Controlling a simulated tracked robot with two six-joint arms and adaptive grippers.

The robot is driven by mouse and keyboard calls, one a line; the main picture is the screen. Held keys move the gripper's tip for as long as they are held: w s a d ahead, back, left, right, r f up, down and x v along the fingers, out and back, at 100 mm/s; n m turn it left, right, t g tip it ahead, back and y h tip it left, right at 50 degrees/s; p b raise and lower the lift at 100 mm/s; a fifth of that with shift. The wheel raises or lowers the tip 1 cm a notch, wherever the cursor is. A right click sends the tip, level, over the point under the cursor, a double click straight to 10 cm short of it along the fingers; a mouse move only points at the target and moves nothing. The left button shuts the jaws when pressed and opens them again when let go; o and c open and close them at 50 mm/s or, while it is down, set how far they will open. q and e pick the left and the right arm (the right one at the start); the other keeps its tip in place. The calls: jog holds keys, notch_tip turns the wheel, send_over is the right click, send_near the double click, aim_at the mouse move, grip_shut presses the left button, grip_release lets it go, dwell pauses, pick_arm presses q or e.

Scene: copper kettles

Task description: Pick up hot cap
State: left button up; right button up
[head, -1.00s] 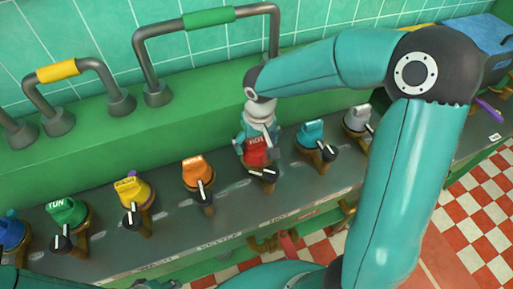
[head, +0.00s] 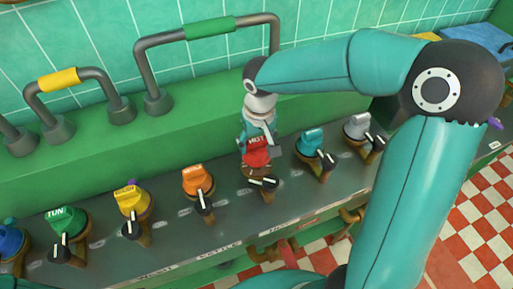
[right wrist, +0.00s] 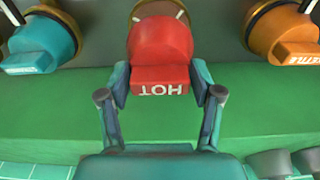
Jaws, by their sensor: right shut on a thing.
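The hot cap is a red cap lettered HOT (head: 257,157), in the middle of the row of valves in the head view. It also shows large and upside down in the right wrist view (right wrist: 160,50). My right gripper (right wrist: 160,85) is shut on it, with one teal finger on each side. In the head view my right gripper (head: 258,135) comes down on the cap from above. The cap sits at its brass valve; whether it is clear of the valve I cannot tell. My left gripper is not in view.
An orange cap (head: 197,180) stands left of the hot cap and a teal cap (head: 309,140) right of it. Yellow (head: 131,199), green (head: 66,219) and grey (head: 357,125) caps stand further along. Pipe handles (head: 208,24) rise from the green ledge behind.

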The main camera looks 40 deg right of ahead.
aim_at(257, 140)
notch_tip(257, 140, up, 16)
jog(key=shift+p, duration=0.35)
jog(key=shift+s, duration=0.1)
